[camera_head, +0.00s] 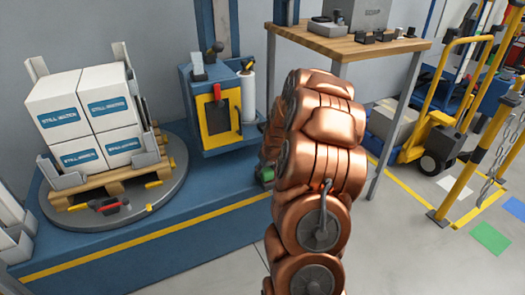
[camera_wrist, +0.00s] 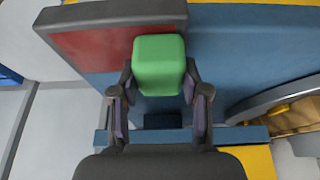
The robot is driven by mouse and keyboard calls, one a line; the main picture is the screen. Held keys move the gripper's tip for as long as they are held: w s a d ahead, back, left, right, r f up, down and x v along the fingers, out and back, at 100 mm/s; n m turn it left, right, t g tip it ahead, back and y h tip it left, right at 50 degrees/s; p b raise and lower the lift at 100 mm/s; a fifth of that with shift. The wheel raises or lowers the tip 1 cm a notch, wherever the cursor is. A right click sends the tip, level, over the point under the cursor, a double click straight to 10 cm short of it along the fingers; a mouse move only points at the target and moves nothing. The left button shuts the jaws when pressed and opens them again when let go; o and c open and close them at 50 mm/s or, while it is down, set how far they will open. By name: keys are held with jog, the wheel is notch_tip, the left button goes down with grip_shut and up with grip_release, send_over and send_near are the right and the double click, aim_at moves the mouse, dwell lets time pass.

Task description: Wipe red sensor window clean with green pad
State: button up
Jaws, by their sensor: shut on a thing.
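The green pad (camera_wrist: 159,64) is a rounded block held between the two fingers of my gripper (camera_wrist: 159,78) in the wrist view. A small part of the pad (camera_head: 267,174) shows beside my copper arm in the head view. The red sensor window (camera_wrist: 90,50) is a dull red panel in a dark grey frame, at the upper left of the wrist view. The pad overlaps the window's right part in the picture and hides some of it. I cannot tell whether they touch. I do not make out the window in the head view; my arm covers much of that area.
A blue platform (camera_head: 150,245) carries a round turntable (camera_head: 178,185) with a pallet of white boxes (camera_head: 82,115).

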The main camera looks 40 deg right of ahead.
jog(key=shift+w+a, duration=0.1)
jog(key=shift+a, duration=0.4)
notch_tip(320, 180, up, 4)
jog(key=shift+d+r+p, duration=0.1)
jog(key=shift+d+p, duration=0.05)
jog(key=shift+p, duration=0.6)
jog(key=shift+r+p, duration=0.8)
jog(key=shift+r, duration=1.2)
